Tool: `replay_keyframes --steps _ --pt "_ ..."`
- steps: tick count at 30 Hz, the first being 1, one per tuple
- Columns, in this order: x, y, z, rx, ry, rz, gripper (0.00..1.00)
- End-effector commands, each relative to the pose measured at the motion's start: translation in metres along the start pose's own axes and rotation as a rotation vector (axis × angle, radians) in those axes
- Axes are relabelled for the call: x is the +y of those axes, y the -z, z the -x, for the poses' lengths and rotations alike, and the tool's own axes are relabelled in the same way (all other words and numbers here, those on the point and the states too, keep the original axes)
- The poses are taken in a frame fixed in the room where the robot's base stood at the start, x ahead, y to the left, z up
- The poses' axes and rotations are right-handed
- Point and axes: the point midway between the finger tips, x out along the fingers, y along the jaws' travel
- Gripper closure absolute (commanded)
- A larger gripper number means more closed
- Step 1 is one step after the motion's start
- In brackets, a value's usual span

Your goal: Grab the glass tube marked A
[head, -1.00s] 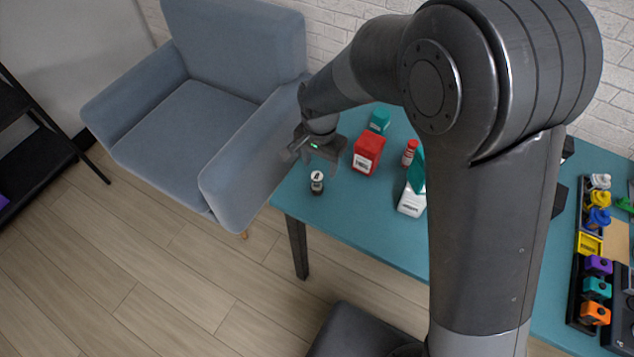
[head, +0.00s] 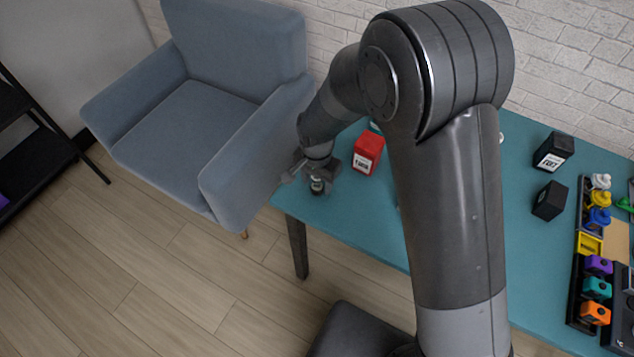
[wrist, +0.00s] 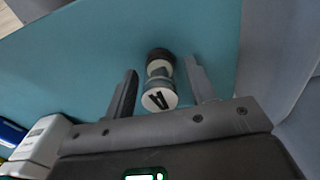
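The glass tube marked A (wrist: 160,82) stands near the left end of the teal table, with a white cap bearing a black letter A and a dark base. In the head view the tube (head: 317,186) is partly hidden under my gripper (head: 318,175). In the wrist view my gripper (wrist: 160,88) is open, with one finger on each side of the tube. Gaps show between both fingers and the tube, so it is not held.
A red box (head: 367,152) stands on the teal table (head: 350,225) just right of my gripper. Two black boxes (head: 553,151) (head: 549,200) and a rack of coloured parts (head: 585,250) are further right. A blue armchair (head: 190,125) borders the table's left end.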

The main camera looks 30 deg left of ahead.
Motion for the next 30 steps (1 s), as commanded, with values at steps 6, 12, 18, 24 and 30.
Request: replay_keyframes --steps 6,12,18,24,30 --pt "0.0 0.0 0.0 0.0 0.0 0.0 0.67" --pt "0.0 0.0 0.0 0.0 0.0 0.0 0.84" --pt "0.0 0.0 0.0 0.0 0.0 0.0 0.92" --pt "0.0 0.0 0.003 0.0 0.0 0.0 0.92" --pt "-0.001 0.001 0.02 0.002 0.003 0.0 0.92"
